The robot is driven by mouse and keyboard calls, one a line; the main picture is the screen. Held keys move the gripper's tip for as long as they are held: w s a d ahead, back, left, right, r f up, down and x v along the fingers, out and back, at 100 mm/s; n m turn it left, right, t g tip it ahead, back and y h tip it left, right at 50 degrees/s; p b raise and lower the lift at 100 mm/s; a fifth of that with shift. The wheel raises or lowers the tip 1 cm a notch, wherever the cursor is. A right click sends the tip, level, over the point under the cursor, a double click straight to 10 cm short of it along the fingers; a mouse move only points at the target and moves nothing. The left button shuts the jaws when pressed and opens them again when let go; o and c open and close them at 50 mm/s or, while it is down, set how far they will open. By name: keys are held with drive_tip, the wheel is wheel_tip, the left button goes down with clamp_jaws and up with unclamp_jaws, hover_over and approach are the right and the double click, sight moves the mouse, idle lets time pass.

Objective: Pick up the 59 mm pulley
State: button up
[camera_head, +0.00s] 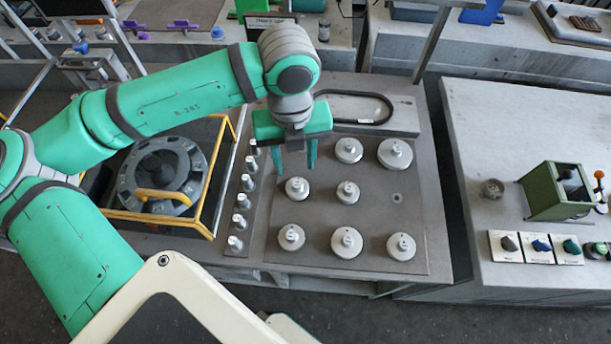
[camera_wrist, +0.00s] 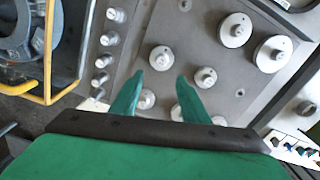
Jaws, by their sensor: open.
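Several pale grey pulleys with raised hubs stand on a dark plate (camera_head: 372,220), in different sizes. I cannot read which one is 59 mm. My gripper (camera_head: 295,170) is open and empty, pointing down above the plate's left part. A small pulley (camera_head: 297,188) lies just below the fingertips; in the wrist view this pulley (camera_wrist: 162,58) shows just beyond the gap between the fingertips (camera_wrist: 160,77). Beside it is another small pulley (camera_head: 347,193). Behind are a medium pulley (camera_head: 349,150) and the widest pulley (camera_head: 395,154). The front row has pulleys left (camera_head: 291,237), middle (camera_head: 346,242) and right (camera_head: 401,246).
A row of upright metal pegs (camera_head: 241,201) runs along the plate's left side. Left of it is a round housing (camera_head: 160,172) inside a yellow frame. A black belt (camera_head: 388,103) lies behind the plate. A green box (camera_head: 560,190) and switches stand on the right bench.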

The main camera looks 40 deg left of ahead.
hover_over(297, 185)
drive_tip(key=f, duration=0.6)
drive_tip(key=shift+s+f, duration=0.15)
drive_tip(key=shift+s, duration=0.05)
drive_tip(key=shift+w+f, duration=0.15)
drive_tip(key=shift+f, duration=0.9)
drive_tip(key=shift+w+f, duration=0.1)
drive_tip(key=shift+f, duration=0.95)
clamp_jaws()
